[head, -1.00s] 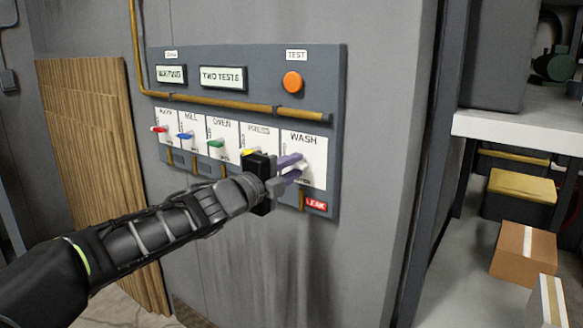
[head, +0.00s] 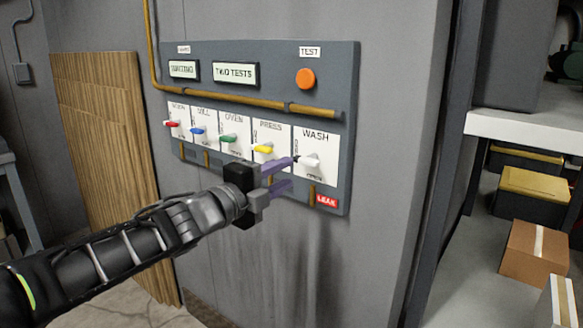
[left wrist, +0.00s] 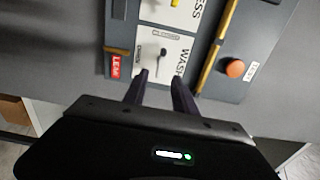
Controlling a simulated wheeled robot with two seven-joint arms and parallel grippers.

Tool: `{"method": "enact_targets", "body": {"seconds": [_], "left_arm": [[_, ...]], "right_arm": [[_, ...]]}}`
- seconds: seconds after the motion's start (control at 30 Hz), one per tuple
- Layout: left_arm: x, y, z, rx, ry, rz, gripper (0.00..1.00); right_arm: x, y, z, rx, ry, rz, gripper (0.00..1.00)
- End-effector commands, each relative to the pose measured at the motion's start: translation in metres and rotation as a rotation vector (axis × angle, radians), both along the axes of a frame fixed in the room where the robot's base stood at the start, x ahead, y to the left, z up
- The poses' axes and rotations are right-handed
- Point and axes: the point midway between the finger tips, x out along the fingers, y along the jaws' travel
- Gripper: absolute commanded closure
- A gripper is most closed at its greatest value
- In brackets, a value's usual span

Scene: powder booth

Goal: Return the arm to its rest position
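My left gripper (head: 281,175) is in front of the grey control panel (head: 345,150), just left of and below the white WASH lever (head: 309,161). Its two purple fingers are apart with nothing between them. In the left wrist view the open fingers (left wrist: 158,88) point at the WASH plate (left wrist: 172,50), whose small lever knob (left wrist: 163,51) stands beyond the fingertips. The fingers look clear of the lever, though the upper fingertip comes close to it in the head view. My right gripper is not in view.
The panel also has red (head: 171,123), blue (head: 197,131), green (head: 228,138) and yellow (head: 263,149) levers, an orange TEST button (head: 305,79) and a yellow pipe (head: 235,99). A white-topped shelf (head: 520,128) with boxes stands right. A wooden board (head: 105,140) leans left.

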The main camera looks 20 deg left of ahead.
Motion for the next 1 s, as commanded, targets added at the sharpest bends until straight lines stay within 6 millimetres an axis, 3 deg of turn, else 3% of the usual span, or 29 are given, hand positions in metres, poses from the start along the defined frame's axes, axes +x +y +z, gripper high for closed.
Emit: {"method": "enact_targets", "body": {"seconds": [0.53,0.63,0.7,0.77,0.87,1.0], "left_arm": [[-0.002,0.001,0.000,-0.021,0.009,0.000,0.67],[-0.001,0.003,0.000,-0.142,0.047,0.012,0.67],[-0.001,0.003,-0.010,-0.298,0.108,0.026,0.67],[0.005,-0.005,-0.042,-0.461,0.212,0.042,0.67],[0.015,-0.018,-0.108,-0.694,0.396,0.089,0.67],[0.013,-0.038,-0.219,-0.981,0.671,0.210,0.67]], "right_arm": [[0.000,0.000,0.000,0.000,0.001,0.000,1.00],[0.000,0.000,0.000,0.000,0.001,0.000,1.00],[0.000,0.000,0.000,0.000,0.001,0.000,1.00],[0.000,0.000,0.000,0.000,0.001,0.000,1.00],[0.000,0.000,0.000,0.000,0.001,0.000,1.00],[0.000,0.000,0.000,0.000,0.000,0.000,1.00]]}}
